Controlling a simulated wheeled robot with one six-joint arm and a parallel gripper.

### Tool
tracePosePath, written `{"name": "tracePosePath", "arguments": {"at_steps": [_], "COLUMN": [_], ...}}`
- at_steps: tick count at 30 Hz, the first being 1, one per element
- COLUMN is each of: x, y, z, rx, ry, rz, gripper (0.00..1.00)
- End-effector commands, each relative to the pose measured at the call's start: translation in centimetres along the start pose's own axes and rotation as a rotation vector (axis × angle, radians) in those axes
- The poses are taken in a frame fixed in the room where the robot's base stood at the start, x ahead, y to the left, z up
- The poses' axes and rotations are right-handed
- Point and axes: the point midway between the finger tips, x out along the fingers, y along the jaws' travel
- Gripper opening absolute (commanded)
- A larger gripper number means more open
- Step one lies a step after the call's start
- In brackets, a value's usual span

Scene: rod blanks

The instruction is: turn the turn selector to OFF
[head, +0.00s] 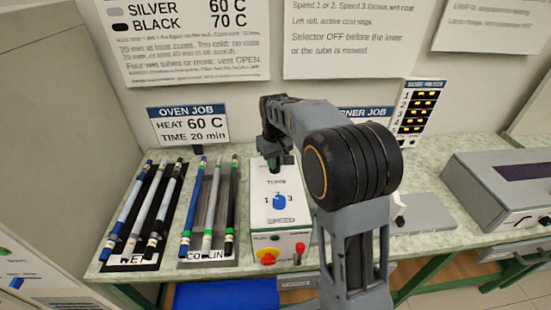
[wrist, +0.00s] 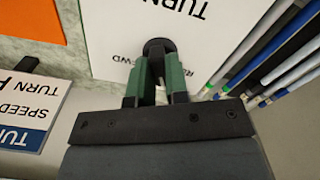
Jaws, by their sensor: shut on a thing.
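The turner box (head: 262,222) stands on the bench with a pale top. In the head view it carries a blue knob (head: 279,202) with numbers around it. My gripper (head: 275,160) is over the back part of this box. In the wrist view my gripper (wrist: 157,75) is shut, its green fingers on either side of a dark round knob (wrist: 157,46). The white panel (wrist: 110,40) beside this knob reads TURN and FWD, upside down, so the knob looks like the turn selector. Its pointer and any OFF mark are hidden.
Left of the box, rods lie on a WET rack (head: 115,261) and a cooling rack (head: 212,264). A red lever (head: 299,254) and a red-yellow button (head: 266,257) sit at the box's front. A grey machine (head: 500,190) stands at the right.

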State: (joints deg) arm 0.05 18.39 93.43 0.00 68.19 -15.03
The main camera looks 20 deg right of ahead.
Motion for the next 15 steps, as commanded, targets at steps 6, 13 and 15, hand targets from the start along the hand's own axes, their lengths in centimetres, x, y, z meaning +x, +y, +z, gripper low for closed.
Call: {"name": "tracePosePath", "arguments": {"at_steps": [6, 13, 15], "x": [-0.17, -0.13, -0.12], "y": [0.0, 0.0, 0.01], "z": [-0.01, 0.0, -0.01], "rx": [0.182, 0.329, 0.362], "ry": [0.0, 0.0, 0.001], "rz": [0.0, 0.0, 0.0], "gripper": [0.0, 0.0, 0.0]}}
